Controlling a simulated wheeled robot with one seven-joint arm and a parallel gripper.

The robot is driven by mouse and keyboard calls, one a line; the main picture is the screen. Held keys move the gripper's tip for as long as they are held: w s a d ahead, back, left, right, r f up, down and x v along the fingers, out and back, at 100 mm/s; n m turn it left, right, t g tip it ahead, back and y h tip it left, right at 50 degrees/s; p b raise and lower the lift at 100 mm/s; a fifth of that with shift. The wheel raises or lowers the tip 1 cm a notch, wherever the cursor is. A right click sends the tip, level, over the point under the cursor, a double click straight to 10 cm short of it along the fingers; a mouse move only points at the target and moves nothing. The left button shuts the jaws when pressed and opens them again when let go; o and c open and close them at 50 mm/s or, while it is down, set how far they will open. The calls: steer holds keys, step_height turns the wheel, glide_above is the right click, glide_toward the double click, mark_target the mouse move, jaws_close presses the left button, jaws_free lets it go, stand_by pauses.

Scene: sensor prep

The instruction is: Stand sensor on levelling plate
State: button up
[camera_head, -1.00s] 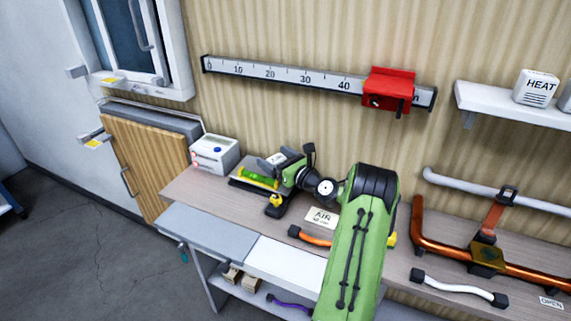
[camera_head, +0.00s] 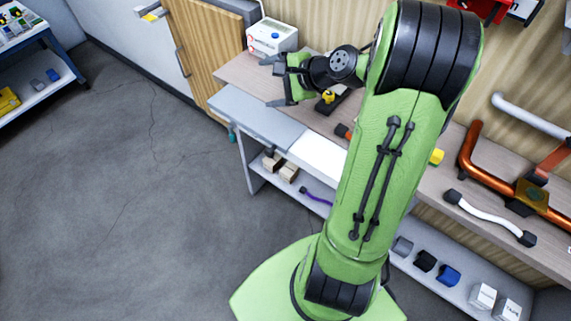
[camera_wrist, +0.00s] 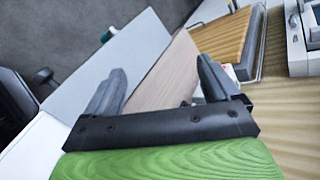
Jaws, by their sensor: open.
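My gripper (camera_head: 268,82) is open near the front left of the bench, its fingers pointing left. The wrist view shows the two fingers (camera_wrist: 160,68) apart with nothing between them. The levelling plate is mostly hidden behind my gripper and wrist in the head view; a black part with a yellow knob (camera_head: 328,97) shows just to their right. I cannot make out the sensor; my arm covers the part of the bench where a small AIR-labelled item showed earlier.
A white box with a blue button (camera_head: 271,38) stands at the bench's back left, beside a wooden cabinet door (camera_head: 205,45). An orange pipe (camera_head: 490,170) and a white hose (camera_head: 490,217) are at right. The lower shelf holds small blocks (camera_head: 448,275). The floor at left is open.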

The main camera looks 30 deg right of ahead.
steer(key=s+a+r+n+g+h, duration=0.3)
steer(key=s+a+r+n+g, duration=0.1)
steer(key=s+a+n, duration=0.85)
steer(key=s+n+h, duration=0.1)
steer(key=s+n, duration=0.5)
steer(key=s, duration=0.6)
steer(key=shift+a+r+g+h, duration=0.25)
steer(key=shift+a+g+h, duration=0.05)
steer(key=shift+s, duration=0.1)
